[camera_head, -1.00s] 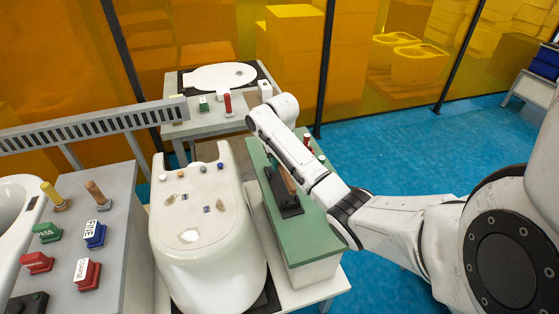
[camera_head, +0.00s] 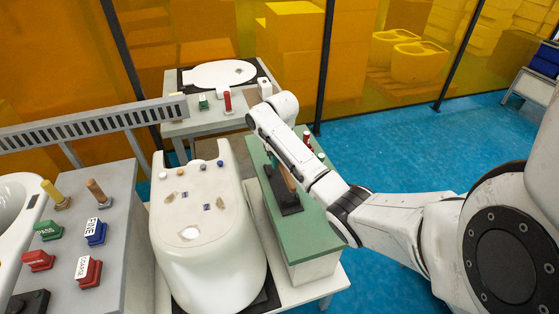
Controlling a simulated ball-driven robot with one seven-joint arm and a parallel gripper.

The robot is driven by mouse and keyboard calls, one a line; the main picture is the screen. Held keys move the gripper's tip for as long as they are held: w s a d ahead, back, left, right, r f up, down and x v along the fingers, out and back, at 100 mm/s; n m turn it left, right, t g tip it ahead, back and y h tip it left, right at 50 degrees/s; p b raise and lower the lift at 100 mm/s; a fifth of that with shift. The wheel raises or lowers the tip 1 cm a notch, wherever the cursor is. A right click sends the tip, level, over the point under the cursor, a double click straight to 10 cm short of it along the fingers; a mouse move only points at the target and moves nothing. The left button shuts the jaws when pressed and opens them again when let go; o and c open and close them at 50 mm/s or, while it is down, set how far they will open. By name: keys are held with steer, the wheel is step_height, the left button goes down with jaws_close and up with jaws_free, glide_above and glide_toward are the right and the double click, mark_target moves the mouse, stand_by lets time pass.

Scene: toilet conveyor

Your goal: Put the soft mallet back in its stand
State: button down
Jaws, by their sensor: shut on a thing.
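A brown wooden handle (camera_head: 289,179), probably the soft mallet's, slants up from a black base (camera_head: 287,204) on the green-topped bench (camera_head: 306,238). The base is probably the stand. My white arm crosses above the bench and covers the handle's upper part. The mallet's head cannot be made out, nor whether it is seated in the stand. My gripper is hidden behind my arm's far end, so its fingers and any grip on the handle do not show.
A white toilet body (camera_head: 213,260) stands left of the bench. Small red-topped items (camera_head: 306,138) stand beyond my arm. A grey button console (camera_head: 116,235) is at left. Another table (camera_head: 205,124) with a toilet lid (camera_head: 218,74) stands behind. Blue floor at right is clear.

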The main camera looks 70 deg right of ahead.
steer(key=shift+f+b, duration=1.55)
steer(key=shift+f, duration=1.05)
steer(key=c, duration=0.8)
jaws_free()
steer(key=shift+f, duration=0.1)
steer(key=r, duration=1.1)
steer(key=shift+s+a, duration=0.25)
steer(key=shift+a, duration=0.05)
